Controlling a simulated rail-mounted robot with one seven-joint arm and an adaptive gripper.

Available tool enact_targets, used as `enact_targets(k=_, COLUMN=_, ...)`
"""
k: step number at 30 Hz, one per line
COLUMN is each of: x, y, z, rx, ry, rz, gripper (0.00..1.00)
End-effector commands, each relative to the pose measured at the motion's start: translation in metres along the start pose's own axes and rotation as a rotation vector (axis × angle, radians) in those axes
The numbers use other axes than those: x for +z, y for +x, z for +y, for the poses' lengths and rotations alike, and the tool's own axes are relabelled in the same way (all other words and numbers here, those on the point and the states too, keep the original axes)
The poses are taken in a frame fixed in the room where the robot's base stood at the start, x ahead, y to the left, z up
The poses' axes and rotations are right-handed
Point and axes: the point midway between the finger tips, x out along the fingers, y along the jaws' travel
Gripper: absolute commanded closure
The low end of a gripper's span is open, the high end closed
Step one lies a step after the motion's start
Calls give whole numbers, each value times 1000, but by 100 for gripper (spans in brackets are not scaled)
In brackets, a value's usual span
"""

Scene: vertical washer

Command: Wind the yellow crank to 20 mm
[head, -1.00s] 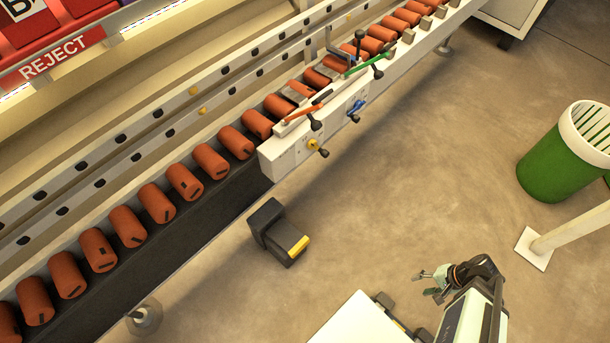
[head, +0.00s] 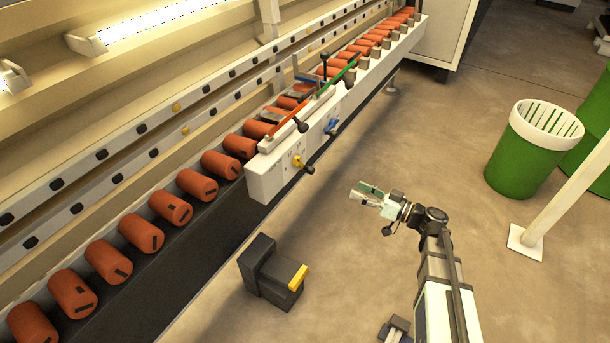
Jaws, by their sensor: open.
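The yellow crank (head: 299,163) sits on the front face of a white control box (head: 266,180) at the edge of the conveyor, with a dark handle knob at its lower right. The scale markings beside it are too small to read. A blue crank (head: 332,126) is on the same face, further right. A red lever (head: 285,118) and a green lever (head: 338,75) lie above the box. My gripper (head: 360,195) is open and empty, over the floor to the right of the yellow crank and apart from it.
Orange cylinders (head: 170,207) line the conveyor on both sides of the box. A black block with a yellow top edge (head: 272,272) stands on the floor below. A green bin (head: 522,165) and a pale post (head: 565,185) stand at right. The floor between gripper and box is clear.

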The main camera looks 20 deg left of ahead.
Motion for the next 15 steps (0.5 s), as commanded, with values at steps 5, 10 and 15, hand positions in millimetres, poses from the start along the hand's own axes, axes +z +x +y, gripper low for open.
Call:
enact_targets(k=5, x=2, y=15, z=0, rx=-3, ry=-10, rz=-2, gripper=49)
enact_targets(k=10, x=2, y=43, z=1, rx=-3, ry=-10, rz=-3, gripper=49)
enact_targets(k=15, x=3, y=77, z=1, rx=-4, ry=-7, rz=-3, gripper=49)
